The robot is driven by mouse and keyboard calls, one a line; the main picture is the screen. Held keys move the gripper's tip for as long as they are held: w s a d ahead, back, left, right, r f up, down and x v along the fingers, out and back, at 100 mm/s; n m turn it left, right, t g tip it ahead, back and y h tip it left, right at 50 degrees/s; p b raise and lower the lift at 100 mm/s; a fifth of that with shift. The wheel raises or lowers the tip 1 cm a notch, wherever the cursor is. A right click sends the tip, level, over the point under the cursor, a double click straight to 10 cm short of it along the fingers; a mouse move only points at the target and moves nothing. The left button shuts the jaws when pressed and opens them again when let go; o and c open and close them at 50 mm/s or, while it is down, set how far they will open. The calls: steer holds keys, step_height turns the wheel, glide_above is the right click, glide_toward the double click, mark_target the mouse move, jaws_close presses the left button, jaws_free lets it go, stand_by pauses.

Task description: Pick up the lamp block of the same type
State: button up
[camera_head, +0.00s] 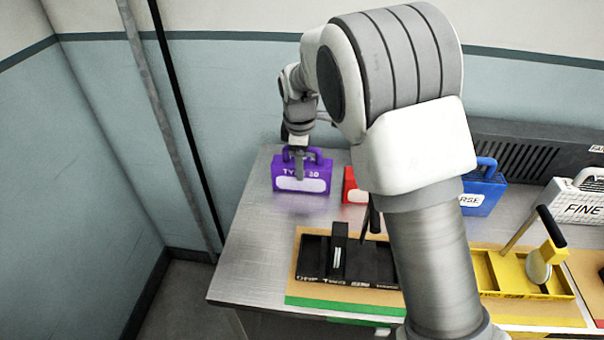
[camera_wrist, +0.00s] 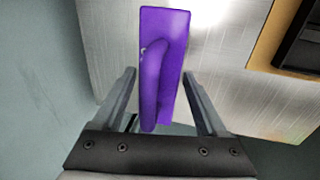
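A purple block (camera_head: 302,186) with a handle on top and partly readable lettering, "TY... 30", stands upright at the left end of the metal table. It also shows in the wrist view (camera_wrist: 175,50), with its handle toward me. My gripper (camera_head: 298,165) is at this block, and in the wrist view (camera_wrist: 160,85) its two fingers stand apart on either side of the handle, with gaps on both sides. A red block (camera_head: 350,186) stands to the right, mostly hidden by my arm. A blue block (camera_head: 484,190) with a handle reads "...RSE". A white block (camera_head: 578,198) reads "FINE".
A black tray (camera_head: 372,270) with compartments and an upright black piece (camera_head: 338,250) lies in front on the metal table (camera_head: 245,250). A yellow tray (camera_head: 510,278) with a tool (camera_head: 545,255) is at right. A black vent (camera_head: 520,148) lines the back. The table's left front is clear.

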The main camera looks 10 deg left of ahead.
jaws_close()
steer(key=shift+r, duration=0.1)
